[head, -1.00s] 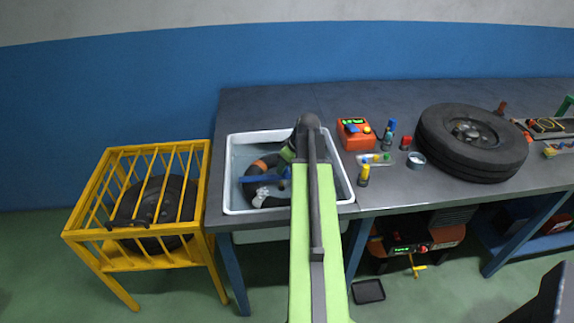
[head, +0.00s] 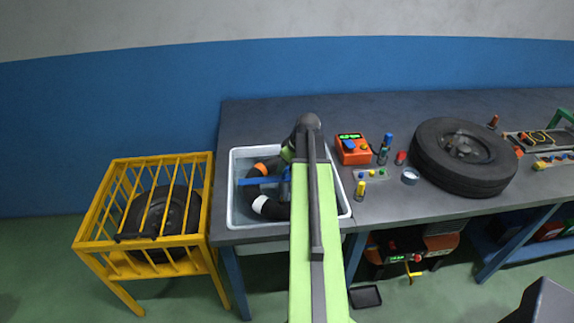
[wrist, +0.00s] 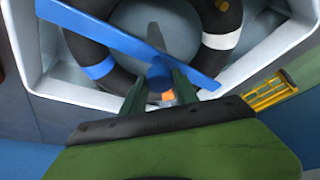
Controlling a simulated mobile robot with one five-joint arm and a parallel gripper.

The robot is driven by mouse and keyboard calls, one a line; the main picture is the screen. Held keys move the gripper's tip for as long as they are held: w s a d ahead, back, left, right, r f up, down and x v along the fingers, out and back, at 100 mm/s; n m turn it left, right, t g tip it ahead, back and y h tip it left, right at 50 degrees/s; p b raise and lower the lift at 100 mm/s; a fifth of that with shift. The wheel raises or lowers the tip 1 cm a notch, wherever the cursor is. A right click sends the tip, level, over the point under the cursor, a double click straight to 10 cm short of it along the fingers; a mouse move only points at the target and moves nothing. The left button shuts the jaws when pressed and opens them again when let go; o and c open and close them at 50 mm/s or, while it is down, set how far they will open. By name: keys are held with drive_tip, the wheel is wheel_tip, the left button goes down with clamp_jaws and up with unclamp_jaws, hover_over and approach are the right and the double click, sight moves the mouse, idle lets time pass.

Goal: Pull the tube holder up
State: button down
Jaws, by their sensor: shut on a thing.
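The tube holder is a blue bar (head: 252,181) with a blue upright piece, set across a black inner tube (head: 277,211) in the white basin (head: 236,218). The tube has white, blue and orange bands. In the wrist view, my gripper (wrist: 160,85) is shut on the round blue end of the holder's stem, and the blue bar (wrist: 110,32) runs slantwise just beyond it. The tube (wrist: 92,58) curves around below the bar.
A yellow cage (head: 90,215) with a tyre inside stands left of the bench. Right of the basin on the bench are an orange device (head: 352,149), small bottles and a large tyre (head: 435,140). The back of the bench behind the basin is clear.

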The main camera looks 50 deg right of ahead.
drive_tip(key=c, duration=1)
unclamp_jaws()
drive_tip(key=shift+r, duration=0.2)
drive_tip(key=shift+o, duration=0.3)
drive_tip(key=p+v, duration=1.6)
drive_tip(key=v, duration=0.1)
drive_tip(key=shift+s, duration=0.1)
